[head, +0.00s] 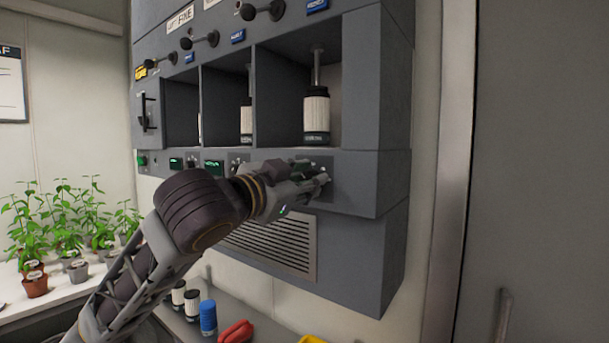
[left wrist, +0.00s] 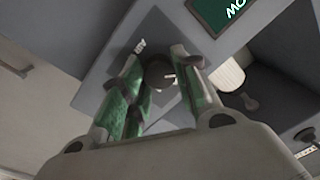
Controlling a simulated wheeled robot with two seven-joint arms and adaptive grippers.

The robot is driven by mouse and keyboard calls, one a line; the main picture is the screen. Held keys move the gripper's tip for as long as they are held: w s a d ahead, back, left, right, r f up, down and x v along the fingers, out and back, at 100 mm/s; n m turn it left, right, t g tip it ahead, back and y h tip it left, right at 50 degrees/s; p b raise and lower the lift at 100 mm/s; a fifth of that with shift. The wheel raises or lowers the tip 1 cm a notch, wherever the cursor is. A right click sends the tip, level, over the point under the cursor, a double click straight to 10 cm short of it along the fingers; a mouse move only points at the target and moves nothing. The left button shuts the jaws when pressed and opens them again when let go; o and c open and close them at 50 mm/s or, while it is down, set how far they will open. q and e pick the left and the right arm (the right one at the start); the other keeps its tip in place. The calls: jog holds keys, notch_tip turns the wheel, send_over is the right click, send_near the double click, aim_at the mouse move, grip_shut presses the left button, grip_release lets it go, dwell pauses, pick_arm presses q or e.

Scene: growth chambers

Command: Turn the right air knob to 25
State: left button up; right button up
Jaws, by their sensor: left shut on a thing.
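My left gripper (head: 318,180) reaches in from the left to the right end of the control strip below the bays of the grey wall unit (head: 392,80). In the left wrist view its two green-lined fingers (left wrist: 168,75) close around a dark round knob (left wrist: 158,72) with a small light mark. The knob's scale is mostly hidden by the fingers, so I cannot read its setting. In the head view the gripper covers the knob. My right gripper is not in view.
White-and-black cylinders (head: 317,112) hang in the bays. A green display (head: 214,167) sits left of my gripper, with a vent grille (head: 285,247) below. Potted plants (head: 62,240) stand at left.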

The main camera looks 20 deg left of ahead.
pick_arm(q)
jog(key=shift+m, duration=0.3)
jog(key=o, duration=1)
notch_tip(320, 180, up, 10)
dwell(0.9)
